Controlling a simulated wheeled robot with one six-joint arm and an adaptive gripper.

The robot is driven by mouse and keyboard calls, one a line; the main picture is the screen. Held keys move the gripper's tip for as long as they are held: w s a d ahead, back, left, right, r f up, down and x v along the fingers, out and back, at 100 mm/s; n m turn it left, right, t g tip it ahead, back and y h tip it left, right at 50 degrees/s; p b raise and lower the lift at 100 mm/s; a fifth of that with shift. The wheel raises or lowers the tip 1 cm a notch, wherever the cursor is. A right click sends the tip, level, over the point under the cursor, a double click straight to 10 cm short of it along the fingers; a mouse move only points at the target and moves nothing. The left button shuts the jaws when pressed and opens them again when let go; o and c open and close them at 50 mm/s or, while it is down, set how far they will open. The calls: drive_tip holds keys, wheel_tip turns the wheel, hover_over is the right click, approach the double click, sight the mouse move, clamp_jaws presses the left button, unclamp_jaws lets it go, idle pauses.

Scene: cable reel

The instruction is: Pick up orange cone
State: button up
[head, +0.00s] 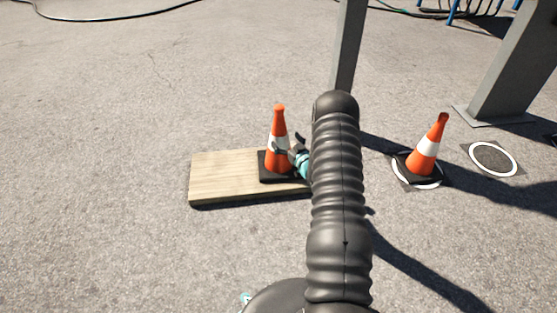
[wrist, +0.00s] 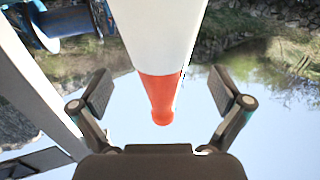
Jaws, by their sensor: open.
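An orange cone (head: 278,128) with a white band and a black base stands upright on a wooden board in the head view. My gripper (head: 288,147) is at its right side, at about the height of the white band; my arm hides part of it. In the wrist view the cone's orange tip (wrist: 162,98) and white band show upside down between the two open fingers of my gripper (wrist: 161,93). Both fingers look apart from the cone. A second orange cone (head: 430,146) stands to the right on a dark mat with a white ring.
The wooden board (head: 222,176) lies flat on the asphalt. A dark mat with a white ring (head: 493,159) lies empty at the right. Grey posts (head: 347,45) (head: 515,65) stand behind. A cable (head: 110,19) lies at the far left. The ground at left is clear.

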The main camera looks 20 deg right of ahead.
sight(279, 132)
drive_tip(key=shift+w+a+f+b, duration=0.1)
drive_tip(key=shift+w+a+b, duration=0.05)
drive_tip(key=shift+w, duration=1.2)
drive_tip(key=shift+w+a+b, duration=0.1)
drive_tip(key=shift+w+b, duration=0.05)
drive_tip(key=shift+w, duration=1.15)
drive_tip(key=c, duration=1.6)
drive_tip(key=shift+c, duration=1.3)
